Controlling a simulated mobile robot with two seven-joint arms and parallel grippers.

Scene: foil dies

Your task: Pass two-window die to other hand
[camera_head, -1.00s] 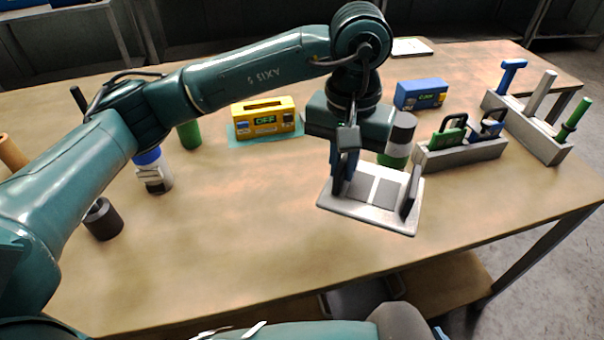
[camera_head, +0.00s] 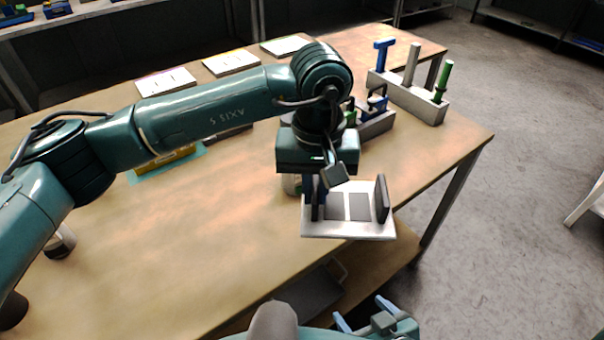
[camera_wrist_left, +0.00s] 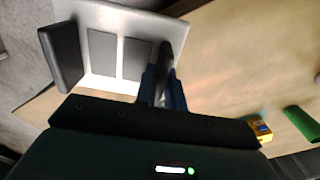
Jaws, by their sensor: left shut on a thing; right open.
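The two-window die (camera_head: 350,230) is a white plate with two grey windows and a black handle at each end. My left gripper (camera_head: 317,194) is shut on its left-hand handle and holds the die up near the table's front right edge. In the left wrist view the die (camera_wrist_left: 120,18) is at the upper left, with one handle between the left fingers (camera_wrist_left: 163,82) and the other handle free. My right gripper (camera_head: 366,314) is at the bottom of the head view, open and empty, below and apart from the die.
The wooden table (camera_head: 235,225) is mostly bare at its front. A grey rack (camera_head: 430,108) with upright tools stands at the far right, and a smaller holder (camera_head: 377,124) is behind my left wrist. A yellow box (camera_head: 165,163) is partly hidden by my left arm.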

